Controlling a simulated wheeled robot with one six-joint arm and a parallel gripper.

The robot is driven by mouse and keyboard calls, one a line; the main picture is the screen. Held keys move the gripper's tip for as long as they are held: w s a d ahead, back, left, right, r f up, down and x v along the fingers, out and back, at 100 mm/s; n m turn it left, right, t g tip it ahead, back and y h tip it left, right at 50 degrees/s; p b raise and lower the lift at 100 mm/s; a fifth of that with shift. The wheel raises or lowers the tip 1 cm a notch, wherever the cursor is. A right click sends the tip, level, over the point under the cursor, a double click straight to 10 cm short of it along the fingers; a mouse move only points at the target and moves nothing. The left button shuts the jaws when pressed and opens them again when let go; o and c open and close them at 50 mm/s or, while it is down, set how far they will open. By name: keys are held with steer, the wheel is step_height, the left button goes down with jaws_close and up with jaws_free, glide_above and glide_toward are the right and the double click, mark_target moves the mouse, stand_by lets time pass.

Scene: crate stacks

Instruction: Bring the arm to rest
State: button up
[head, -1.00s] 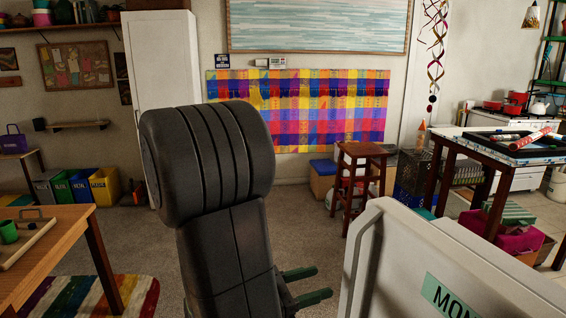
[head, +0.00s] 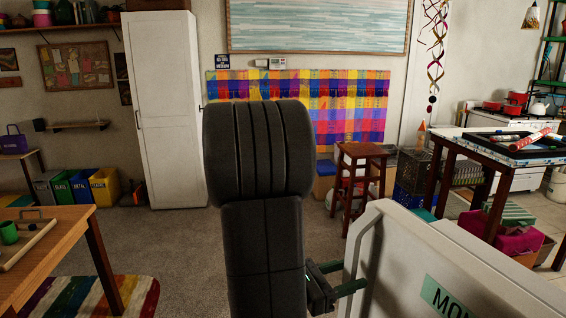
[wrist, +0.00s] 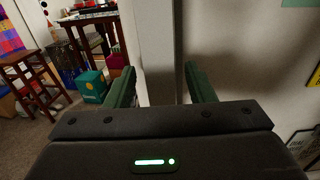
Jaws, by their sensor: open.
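My gripper (head: 342,277) shows at the lower middle of the head view, partly hidden behind my dark arm. In the wrist view my gripper (wrist: 160,88) has its two green fingers wide apart, with nothing held between them. The edge of a pale crate or panel (wrist: 157,45) shows beyond and between the fingers. In the head view the pale crate or panel (head: 440,240) with a green label stands just right of my gripper. The fingertips overlap its left edge in the picture; I cannot tell whether they touch it.
A wooden table (head: 60,232) is at the left, above a striped rug (head: 135,290). A wooden stool (head: 358,165) and a table with a dark tray (head: 470,145) stand behind the pale panel. Carpet (head: 175,240) is clear left of my arm.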

steer(key=shift+w+d, duration=0.1)
steer(key=shift+d, duration=0.4)
steer(key=shift+w+d, duration=0.15)
steer(key=shift+d, duration=0.1)
steer(key=shift+w+d, duration=0.15)
steer(key=shift+d, duration=0.15)
steer(key=shift+a, duration=0.1)
